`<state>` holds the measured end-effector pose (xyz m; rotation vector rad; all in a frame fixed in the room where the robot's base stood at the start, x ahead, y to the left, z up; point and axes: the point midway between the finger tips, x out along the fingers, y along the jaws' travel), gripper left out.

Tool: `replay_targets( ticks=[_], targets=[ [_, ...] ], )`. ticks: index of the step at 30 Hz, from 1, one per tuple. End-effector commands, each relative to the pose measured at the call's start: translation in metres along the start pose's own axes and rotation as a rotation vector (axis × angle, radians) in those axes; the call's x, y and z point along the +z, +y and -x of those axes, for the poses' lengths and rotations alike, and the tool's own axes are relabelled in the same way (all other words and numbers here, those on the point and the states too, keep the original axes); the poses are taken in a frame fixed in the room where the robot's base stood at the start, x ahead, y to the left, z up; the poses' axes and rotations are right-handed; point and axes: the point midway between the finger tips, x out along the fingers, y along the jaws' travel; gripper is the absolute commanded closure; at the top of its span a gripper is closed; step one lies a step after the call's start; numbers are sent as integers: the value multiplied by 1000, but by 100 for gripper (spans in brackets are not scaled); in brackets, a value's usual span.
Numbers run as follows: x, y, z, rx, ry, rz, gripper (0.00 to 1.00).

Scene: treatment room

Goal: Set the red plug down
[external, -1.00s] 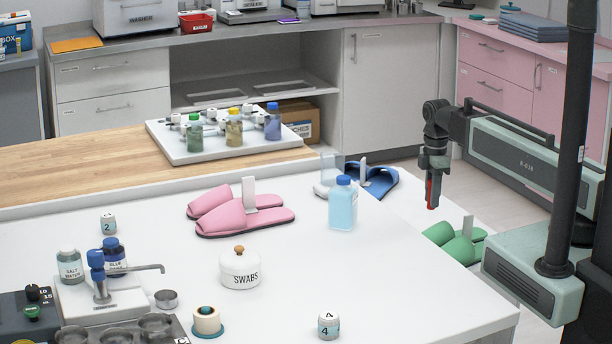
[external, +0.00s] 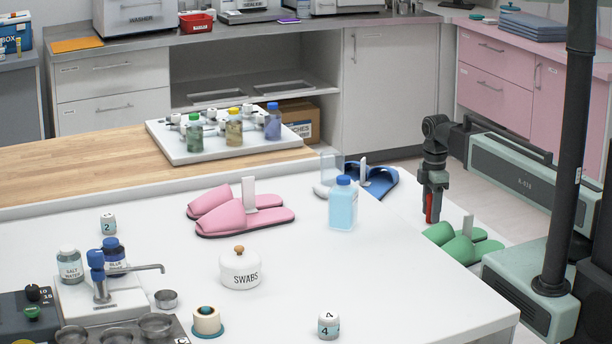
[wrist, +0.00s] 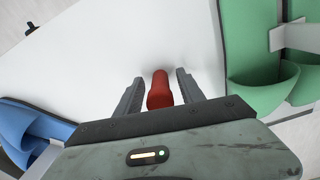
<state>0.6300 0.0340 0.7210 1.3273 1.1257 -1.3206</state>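The red plug (wrist: 160,90) is between the two fingers of my gripper (wrist: 160,88) in the wrist view. A thin strip of white tabletop shows on each side of it, so the fingers look open around it and apart from it. In the external view my gripper (external: 432,205) points straight down at the right edge of the white table (external: 385,285), with the red plug (external: 429,208) upright between the fingers. Its lower end seems to be at the tabletop; the exact contact is too small to tell.
Green slippers (external: 462,243) lie just right of the gripper, and blue slippers (external: 375,182) lie to its left. A light-blue bottle (external: 343,205) stands beside the blue slippers. Pink slippers (external: 228,217) and a swabs jar (external: 240,269) are farther left. The front right of the table is clear.

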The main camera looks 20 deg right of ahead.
Motion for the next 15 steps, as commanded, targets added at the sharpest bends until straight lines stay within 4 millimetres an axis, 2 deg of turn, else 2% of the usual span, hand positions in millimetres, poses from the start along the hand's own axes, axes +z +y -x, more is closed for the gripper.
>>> replay_targets(
  ticks=[8, 11, 15],
  targets=[
    [0, 0, 5, 0, 0, 0, 54],
    [0, 0, 16, 0, 0, 0, 54],
    [0, 0, 41, 0, 0, 0, 54]
  ],
)
